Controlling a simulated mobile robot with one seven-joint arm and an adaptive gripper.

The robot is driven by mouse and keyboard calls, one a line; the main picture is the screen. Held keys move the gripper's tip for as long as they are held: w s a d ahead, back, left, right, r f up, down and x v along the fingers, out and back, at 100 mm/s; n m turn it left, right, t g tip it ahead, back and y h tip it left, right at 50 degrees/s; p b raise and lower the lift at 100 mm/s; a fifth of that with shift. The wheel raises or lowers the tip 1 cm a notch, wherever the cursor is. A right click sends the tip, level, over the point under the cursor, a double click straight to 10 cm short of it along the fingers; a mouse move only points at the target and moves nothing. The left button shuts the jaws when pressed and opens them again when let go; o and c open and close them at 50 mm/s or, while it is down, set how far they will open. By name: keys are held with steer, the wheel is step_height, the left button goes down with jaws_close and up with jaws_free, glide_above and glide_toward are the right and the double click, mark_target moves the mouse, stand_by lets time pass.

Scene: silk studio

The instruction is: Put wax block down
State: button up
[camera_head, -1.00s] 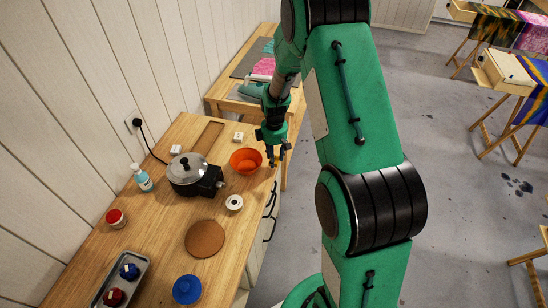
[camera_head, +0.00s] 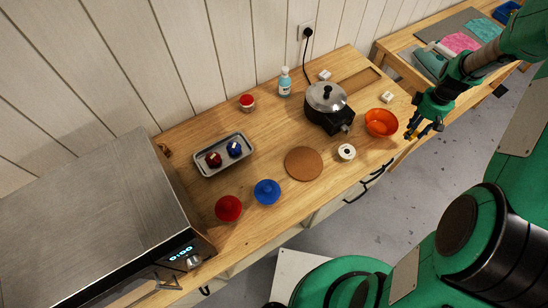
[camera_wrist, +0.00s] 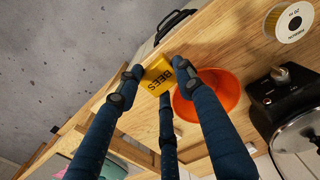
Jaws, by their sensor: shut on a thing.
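The wax block (camera_wrist: 157,76) is yellow with dark "BEES" lettering in the wrist view. My gripper (camera_wrist: 160,84) is shut on it, its dark blue fingers around the block. In the head view my gripper (camera_head: 425,130) hangs to the right of the orange bowl (camera_head: 381,122), near the counter's front edge. The block is too small to make out clearly there. The orange bowl also shows in the wrist view (camera_wrist: 226,88), beyond the fingers and partly hidden by one. The block is held apart from the wooden counter (camera_head: 330,185), but its height is hard to judge.
A black pot with a steel lid (camera_head: 326,98) stands left of the bowl.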

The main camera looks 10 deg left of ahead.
steer(key=shift+r, duration=0.9)
steer(key=a+n, duration=0.1)
steer(key=a, duration=0.4)
steer(key=s+a+n, duration=0.1)
steer(key=a+n, duration=0.1)
steer(key=a, duration=0.3)
steer(key=a+n, duration=0.1)
steer(key=a, duration=0.4)
steer(key=shift+s+a+f+n, duration=0.1)
steer(key=shift+s+a+n, duration=0.05)
steer(key=shift+s+n, duration=0.15)
steer(key=shift+c, duration=0.2)
steer(key=s+a+n, duration=0.4)
steer(key=s+a, duration=0.3)
steer(key=a, duration=0.3)
steer(key=s+a+n+b, duration=0.1)
steer(key=s+a+n, duration=0.45)
steer(key=a, duration=0.45)
steer(key=s+a+n, duration=0.4)
steer(key=s+a, duration=0.3)
steer(key=a, duration=0.3)
steer(key=shift+m, duration=0.25)
steer(key=shift+f, duration=2.6)
steer(key=shift+w+a, duration=0.1)
steer(key=shift+w, duration=0.05)
